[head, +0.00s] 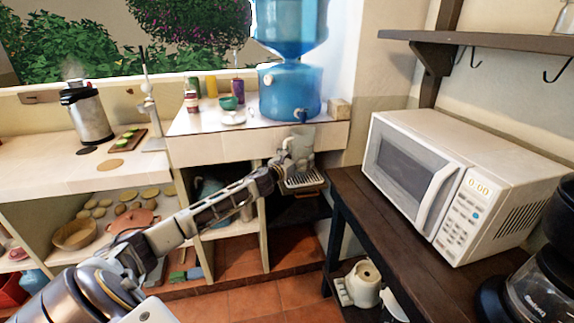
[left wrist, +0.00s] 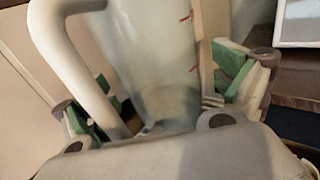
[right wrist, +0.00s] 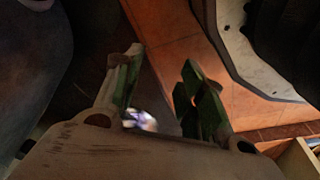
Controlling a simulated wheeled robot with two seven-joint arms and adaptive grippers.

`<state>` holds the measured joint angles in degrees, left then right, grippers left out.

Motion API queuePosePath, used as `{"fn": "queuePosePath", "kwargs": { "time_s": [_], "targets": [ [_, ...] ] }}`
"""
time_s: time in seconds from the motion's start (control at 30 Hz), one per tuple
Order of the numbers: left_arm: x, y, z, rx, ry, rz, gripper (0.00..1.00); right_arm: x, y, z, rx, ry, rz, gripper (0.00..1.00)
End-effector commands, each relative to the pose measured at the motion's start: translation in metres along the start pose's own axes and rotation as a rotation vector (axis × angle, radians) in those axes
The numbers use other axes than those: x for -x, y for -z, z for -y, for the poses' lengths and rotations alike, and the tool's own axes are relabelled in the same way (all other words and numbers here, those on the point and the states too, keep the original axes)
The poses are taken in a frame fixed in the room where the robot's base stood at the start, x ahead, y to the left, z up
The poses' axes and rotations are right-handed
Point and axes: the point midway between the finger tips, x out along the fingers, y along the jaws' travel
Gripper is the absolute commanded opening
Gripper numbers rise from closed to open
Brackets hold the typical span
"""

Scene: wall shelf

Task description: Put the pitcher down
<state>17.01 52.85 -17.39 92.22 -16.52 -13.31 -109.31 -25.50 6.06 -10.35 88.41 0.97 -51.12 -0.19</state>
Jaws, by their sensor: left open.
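The pitcher (head: 300,145) is pale and translucent, and stands upright over a slotted drip tray (head: 304,180) below the blue water dispenser. In the left wrist view the pitcher (left wrist: 150,55) fills the middle, with red marks on its side and its pale handle at the left. My left gripper (head: 284,163) is open, with its green-padded fingers (left wrist: 165,98) on either side of the pitcher's lower part. Whether the pads touch it, and whether its base rests on the tray, I cannot tell. My right gripper (right wrist: 162,72) is open and empty, above the tiled floor.
The blue water dispenser (head: 290,92) stands on the tiled counter (head: 200,150) just above the pitcher. A white microwave (head: 450,180) sits on the dark wooden table (head: 345,190) at the right. A green cup (head: 228,103) and cans stand left of the dispenser.

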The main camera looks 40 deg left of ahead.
Motion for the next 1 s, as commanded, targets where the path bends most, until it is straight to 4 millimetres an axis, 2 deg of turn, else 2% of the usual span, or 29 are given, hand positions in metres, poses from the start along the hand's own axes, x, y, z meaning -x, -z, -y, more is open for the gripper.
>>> {"fn": "queuePosePath", "kwargs": {
  "time_s": [0.17, 1.0],
  "targets": [
    [0.006, 0.0, 0.0, 0.0, 0.0, -0.001, 0.97, -0.004, -0.008, 0.0, 0.0, -0.001, 0.012, 0.4],
    [0.052, 0.0, 0.0, 0.0, 0.0, -0.001, 0.97, -0.002, -0.004, -0.001, 0.0, -0.001, 0.005, 0.4]
  ]
}}
